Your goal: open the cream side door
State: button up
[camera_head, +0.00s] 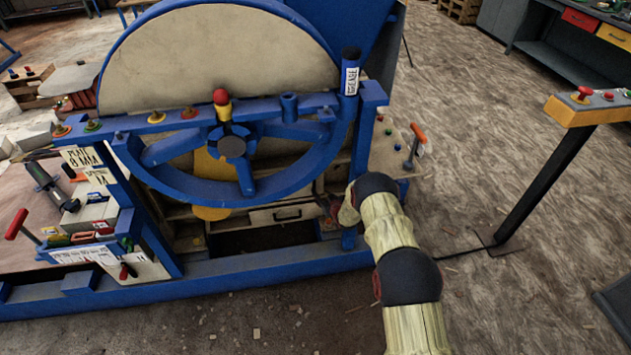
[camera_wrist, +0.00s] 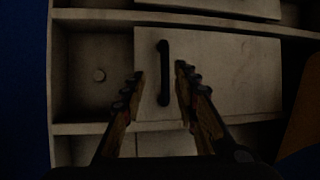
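The cream side door (camera_wrist: 225,75) fills the middle and right of the wrist view, a flat pale panel with a dark bar handle (camera_wrist: 163,72) near its left edge. In the head view the cream door (camera_head: 262,217) shows low inside the blue machine frame, with its dark handle (camera_head: 287,217). My gripper (camera_wrist: 160,70) is open, with one finger on each side of the handle in the wrist view. I cannot tell whether either finger touches it. In the head view my gripper is mostly hidden behind the blue post and my arm.
A large blue wheel (camera_head: 230,190) and blue frame post (camera_head: 363,150) stand close to my arm. A control stand (camera_head: 585,105) is at the right. Open floor lies between.

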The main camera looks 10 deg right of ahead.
aim_at(314, 185)
jog(key=shift+t, duration=0.6)
jog(key=w+b, duration=0.1)
jog(key=w, duration=0.1)
jog(key=w+a+b, duration=0.1)
jog(key=w, duration=0.1)
jog(key=w+a+b, duration=0.1)
jog(key=w, duration=0.2)
jog(key=shift+w+a+f, duration=0.1)
jog(key=shift+f, duration=0.25)
jog(key=shift+w+b, duration=0.3)
jog(key=shift+c, duration=0.2)
grip_shut()
